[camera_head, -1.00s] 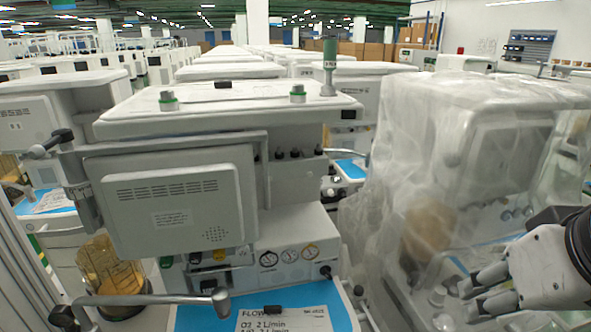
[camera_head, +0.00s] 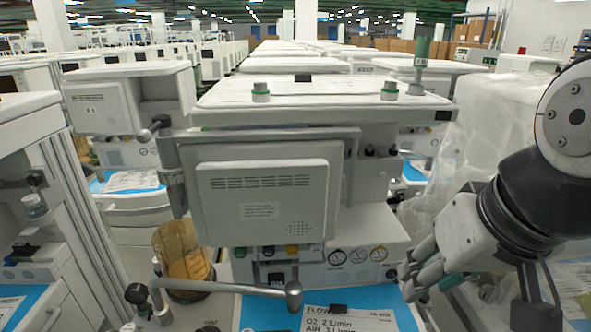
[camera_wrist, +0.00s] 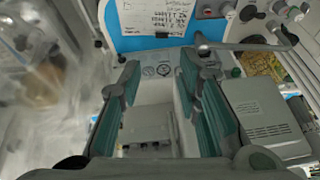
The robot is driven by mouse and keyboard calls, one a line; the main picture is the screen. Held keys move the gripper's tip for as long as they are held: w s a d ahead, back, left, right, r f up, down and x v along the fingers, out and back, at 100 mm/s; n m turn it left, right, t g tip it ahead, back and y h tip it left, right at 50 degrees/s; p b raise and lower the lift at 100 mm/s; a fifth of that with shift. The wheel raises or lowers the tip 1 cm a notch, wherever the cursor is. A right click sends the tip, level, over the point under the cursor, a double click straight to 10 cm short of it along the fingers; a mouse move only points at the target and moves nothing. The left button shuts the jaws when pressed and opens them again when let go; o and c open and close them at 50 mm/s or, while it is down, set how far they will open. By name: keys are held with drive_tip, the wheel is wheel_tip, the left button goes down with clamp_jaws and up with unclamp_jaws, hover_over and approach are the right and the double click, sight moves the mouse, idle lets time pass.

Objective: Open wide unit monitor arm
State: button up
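The wide unit's grey monitor (camera_head: 265,200) hangs folded against the front of the cart, its vented back facing me. Its monitor arm (camera_head: 172,178) shows as a bracket and hinge at the monitor's left edge, with a dark-ended lever (camera_head: 150,131) beside it. The monitor also shows upside down at the right in the wrist view (camera_wrist: 262,115). My gripper (camera_head: 422,272) is right of the monitor, in front of the cart's right side and apart from the monitor. In the wrist view its green-padded fingers (camera_wrist: 160,72) stand apart with nothing held between them.
A jointed grey bar (camera_head: 225,287) crosses low in front of the cart above a blue work surface (camera_head: 255,313). An amber canister (camera_head: 183,258) stands at lower left. Another cart (camera_head: 35,205) is close on the left. A plastic-covered cart (camera_head: 480,150) is on the right behind my arm.

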drive_tip(key=w+f+m+g+y+b, duration=0.2)
drive_tip(key=w+m+y, duration=1.05)
drive_tip(key=m, duration=0.25)
drive_tip(key=w+d+m+t+y+b, duration=0.1)
drive_tip(key=w+d+m+t+y, duration=0.1)
drive_tip(key=w+d+m+t, duration=0.7)
drive_tip(key=w+a+g+p, duration=0.1)
drive_tip(key=w+a+p, duration=0.1)
drive_tip(key=w+a, duration=0.5)
drive_tip(key=shift+w+a+f+g, duration=0.3)
drive_tip(key=shift+w+a+f, duration=0.1)
drive_tip(key=shift+a, duration=0.45)
drive_tip(key=shift+c, duration=0.5)
clamp_jaws()
